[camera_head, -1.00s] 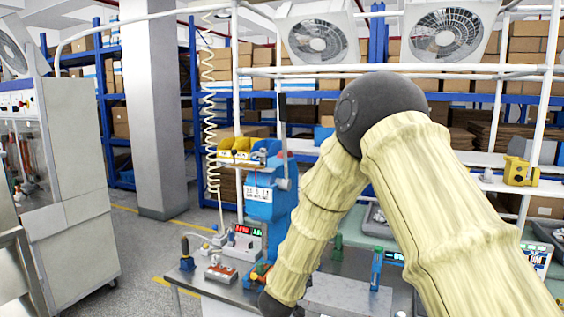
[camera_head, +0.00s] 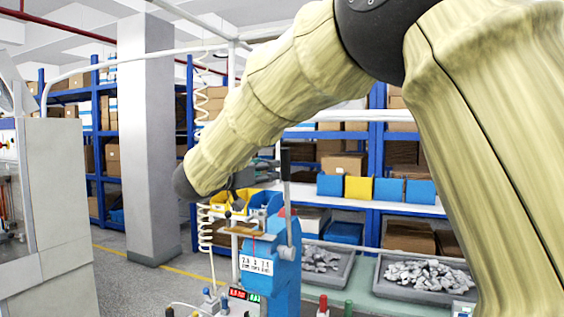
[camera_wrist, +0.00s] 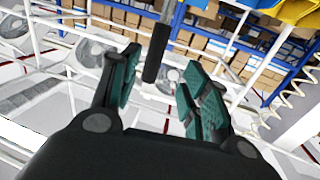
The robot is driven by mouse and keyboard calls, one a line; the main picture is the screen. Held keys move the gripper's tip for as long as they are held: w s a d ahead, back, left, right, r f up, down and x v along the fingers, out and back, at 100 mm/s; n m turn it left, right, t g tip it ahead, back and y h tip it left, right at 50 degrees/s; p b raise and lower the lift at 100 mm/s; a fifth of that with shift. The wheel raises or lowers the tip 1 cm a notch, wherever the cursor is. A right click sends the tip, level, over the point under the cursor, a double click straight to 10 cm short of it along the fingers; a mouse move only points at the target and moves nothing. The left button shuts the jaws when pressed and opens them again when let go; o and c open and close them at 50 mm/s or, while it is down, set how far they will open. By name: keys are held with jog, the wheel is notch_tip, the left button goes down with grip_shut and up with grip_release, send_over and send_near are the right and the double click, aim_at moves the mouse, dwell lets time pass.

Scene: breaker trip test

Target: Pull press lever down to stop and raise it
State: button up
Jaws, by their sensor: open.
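The blue press (camera_head: 286,278) stands at the lower middle of the head view, with a white label on its front. Its lever (camera_head: 288,205) is a silver rod that stands upright and ends in a black grip (camera_head: 285,163). In the wrist view the black grip (camera_wrist: 157,53) shows beyond and between the fingertips. My gripper (camera_wrist: 163,88) is open, with a green-padded finger on each side and nothing held. The grip looks apart from both fingers. In the head view my arm hides most of the gripper, left of the lever.
Yellow (camera_head: 220,201) and blue bins sit behind the press. Two grey trays of metal parts (camera_head: 428,275) lie to the right. A red digital display (camera_head: 238,294) stands at the press's foot. A white pillar (camera_head: 147,140) and a cabinet (camera_head: 57,215) are at left.

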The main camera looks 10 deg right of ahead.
aim_at(285, 159)
jog(key=p+x, duration=0.1)
jog(key=x, duration=0.2)
jog(key=p+x, duration=0.2)
jog(key=x, duration=0.1)
jog(key=r+p+x, duration=0.1)
jog(key=p+x, duration=0.1)
jog(key=x, duration=0.2)
jog(key=shift+w, duration=0.15)
jog(key=shift+d, duration=0.1)
jog(key=shift+s+d+r, duration=0.1)
jog(key=shift+s+r, duration=0.05)
jog(key=shift+s, duration=0.1)
jog(key=shift+s+r, duration=0.5)
jog(key=shift+s, duration=0.35)
jog(key=shift+w+f, duration=0.3)
jog(key=shift+w, duration=0.2)
jog(key=shift+w+f, duration=0.35)
jog(key=shift+w, duration=0.15)
jog(key=c, duration=0.5)
jog(key=shift+s+d+r, duration=0.1)
jog(key=c, duration=0.4)
jog(key=shift+s+d+r, duration=0.1)
jog(key=shift+s+r, duration=0.05)
jog(key=shift+s, duration=0.1)
grip_shut()
jog(key=shift+r, duration=0.1)
